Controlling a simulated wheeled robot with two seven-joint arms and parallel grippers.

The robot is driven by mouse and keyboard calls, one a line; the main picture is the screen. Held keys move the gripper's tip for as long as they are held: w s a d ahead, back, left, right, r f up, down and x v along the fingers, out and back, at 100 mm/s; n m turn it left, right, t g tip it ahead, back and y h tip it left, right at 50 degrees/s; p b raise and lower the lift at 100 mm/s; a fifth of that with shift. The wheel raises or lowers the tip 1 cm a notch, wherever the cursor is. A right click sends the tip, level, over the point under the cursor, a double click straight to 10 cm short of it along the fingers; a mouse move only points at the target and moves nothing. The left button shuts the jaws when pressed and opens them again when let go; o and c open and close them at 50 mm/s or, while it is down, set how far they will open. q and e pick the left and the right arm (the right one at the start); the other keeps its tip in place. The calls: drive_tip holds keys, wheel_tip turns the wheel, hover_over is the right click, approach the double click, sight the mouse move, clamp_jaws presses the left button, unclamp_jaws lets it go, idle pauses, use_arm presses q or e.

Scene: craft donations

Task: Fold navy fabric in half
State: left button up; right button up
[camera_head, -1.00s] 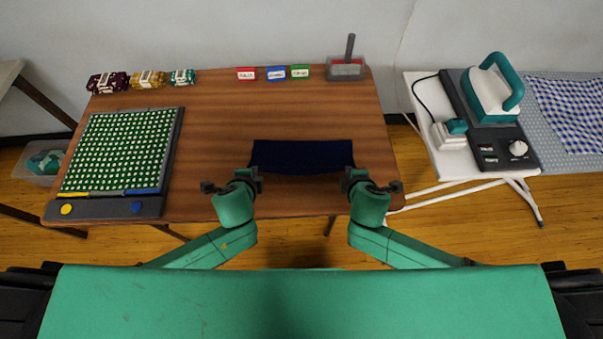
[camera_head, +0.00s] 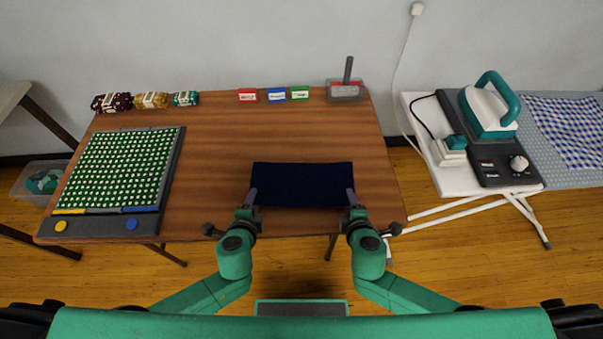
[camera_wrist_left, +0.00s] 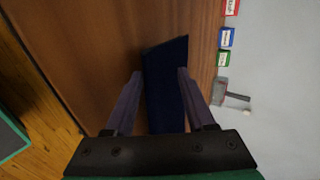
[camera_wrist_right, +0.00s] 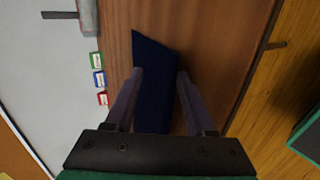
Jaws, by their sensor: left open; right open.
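The navy fabric (camera_head: 302,184) lies flat as a wide rectangle on the wooden table, near its front edge. It also shows between the fingers in the left wrist view (camera_wrist_left: 166,85) and in the right wrist view (camera_wrist_right: 154,80). My left gripper (camera_head: 250,197) is open at the fabric's left end, with its fingers on either side of the cloth in its wrist view. My right gripper (camera_head: 352,197) is open at the right end in the same way. Neither gripper is closed on the cloth. Whether the fingertips touch the table I cannot tell.
A green dotted fabric on a dark board (camera_head: 158,200) fills the table's left. Fabric bundles (camera_head: 150,100), small labelled blocks (camera_head: 277,95) and a grey tray (camera_head: 344,91) line the back edge. An iron (camera_head: 488,108) stands on the right-hand board. The table's middle is clear.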

use_arm(q)
drive_tip(key=s+r, duration=0.6)
drive_tip(key=r, duration=0.3)
use_arm(e)
drive_tip(key=s+r, duration=0.6)
drive_tip(key=r, duration=0.3)
